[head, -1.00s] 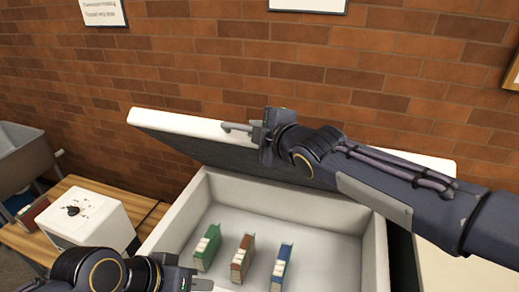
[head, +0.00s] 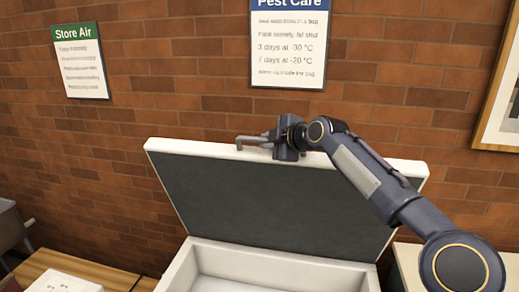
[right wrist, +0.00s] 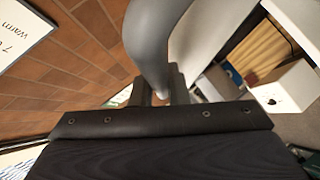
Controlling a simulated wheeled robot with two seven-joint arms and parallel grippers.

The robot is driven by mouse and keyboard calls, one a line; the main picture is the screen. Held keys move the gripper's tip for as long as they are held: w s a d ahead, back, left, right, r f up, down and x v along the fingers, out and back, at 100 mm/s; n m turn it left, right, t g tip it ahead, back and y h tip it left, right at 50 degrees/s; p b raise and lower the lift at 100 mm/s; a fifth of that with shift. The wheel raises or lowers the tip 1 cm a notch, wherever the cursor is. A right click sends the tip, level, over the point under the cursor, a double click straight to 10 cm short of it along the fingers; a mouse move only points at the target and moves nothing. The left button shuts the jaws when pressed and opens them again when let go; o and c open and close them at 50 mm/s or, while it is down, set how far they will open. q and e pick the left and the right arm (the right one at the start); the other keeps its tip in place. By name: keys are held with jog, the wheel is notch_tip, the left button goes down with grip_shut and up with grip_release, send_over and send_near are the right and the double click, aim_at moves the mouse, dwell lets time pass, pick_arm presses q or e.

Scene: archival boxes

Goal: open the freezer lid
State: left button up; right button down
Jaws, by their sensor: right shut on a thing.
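The freezer lid (head: 270,205) stands steeply raised at the back of the white chest freezer (head: 290,255), with its dark grey underside facing me. The lid's grey handle (head: 250,140) runs along its upper white edge. My right gripper (head: 275,141) is shut on the handle, its arm coming in from the right. In the right wrist view the handle (right wrist: 151,40) shows large and close, passing into the right gripper (right wrist: 156,92). The freezer shows only its rim and upper inside walls; its floor is out of frame. My left gripper is not in view.
A brick wall with a Store Air sign (head: 80,62) and a Pest Care sign (head: 290,42) stands behind the lid. A picture frame (head: 500,110) hangs at right. A wooden table (head: 90,270) with a white box (head: 65,284) is at lower left.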

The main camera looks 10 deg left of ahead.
jog(key=shift+w+r, duration=0.15)
jog(key=shift+w, duration=0.45)
jog(key=c, duration=1.4)
grip_release()
jog(key=shift+s+d+r+b, duration=0.1)
jog(key=shift+s+d+b, duration=0.25)
jog(key=shift+d+b, duration=0.05)
jog(key=b+v, duration=0.2)
jog(key=v, duration=0.4)
jog(key=shift+s+d+r, duration=0.2)
jog(key=shift+s+r, duration=0.05)
